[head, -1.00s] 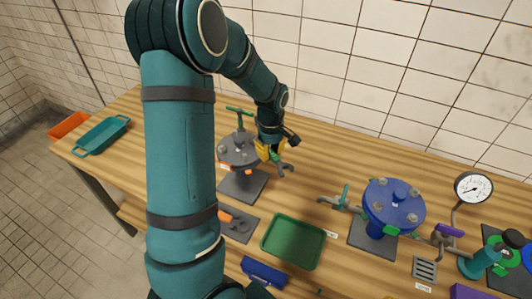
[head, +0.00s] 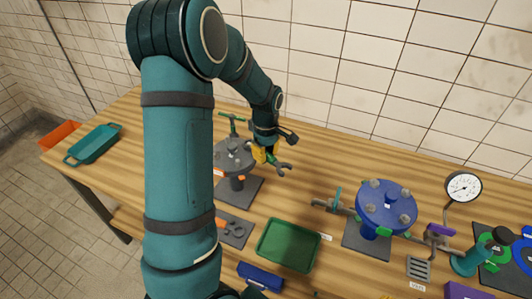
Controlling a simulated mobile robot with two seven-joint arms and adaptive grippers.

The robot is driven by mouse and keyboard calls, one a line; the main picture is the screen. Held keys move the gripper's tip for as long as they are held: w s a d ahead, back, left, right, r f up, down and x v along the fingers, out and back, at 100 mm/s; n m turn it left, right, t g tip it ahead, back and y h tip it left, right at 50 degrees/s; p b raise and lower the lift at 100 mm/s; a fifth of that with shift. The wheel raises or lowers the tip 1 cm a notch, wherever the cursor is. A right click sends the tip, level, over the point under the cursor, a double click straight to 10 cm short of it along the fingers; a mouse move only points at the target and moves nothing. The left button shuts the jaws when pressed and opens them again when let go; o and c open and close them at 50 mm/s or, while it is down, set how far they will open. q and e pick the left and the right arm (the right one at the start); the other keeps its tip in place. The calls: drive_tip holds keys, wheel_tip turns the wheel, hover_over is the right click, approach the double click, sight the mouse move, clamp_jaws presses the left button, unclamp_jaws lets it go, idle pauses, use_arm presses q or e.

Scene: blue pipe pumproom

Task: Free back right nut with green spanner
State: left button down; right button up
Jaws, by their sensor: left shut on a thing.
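My left gripper (head: 264,153) has yellow fingers and is shut on the green spanner. The spanner's grey open-ended head (head: 284,168) sticks out to the lower right, and much of its handle is hidden by the gripper. The gripper is just right of the grey flanged unit (head: 233,160), which has a green T-handle behind it and nuts on top. The gripper partly covers its right side, so I cannot tell whether the spanner touches a nut. A blue flanged unit (head: 386,210) with several grey nuts stands to the right. My right gripper is not in view.
A green tray (head: 288,246) and a dark tool mat (head: 234,229) lie in front. A blue box (head: 261,274) is at the near edge. A gauge (head: 463,187) and a teal pump (head: 475,258) stand right. Teal (head: 93,143) and orange trays are left. The back centre is bare.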

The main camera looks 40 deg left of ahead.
use_arm(q)
drive_tip(key=shift+r, duration=0.1)
drive_tip(key=shift+r+p, duration=0.7)
drive_tip(key=shift+r, duration=0.95)
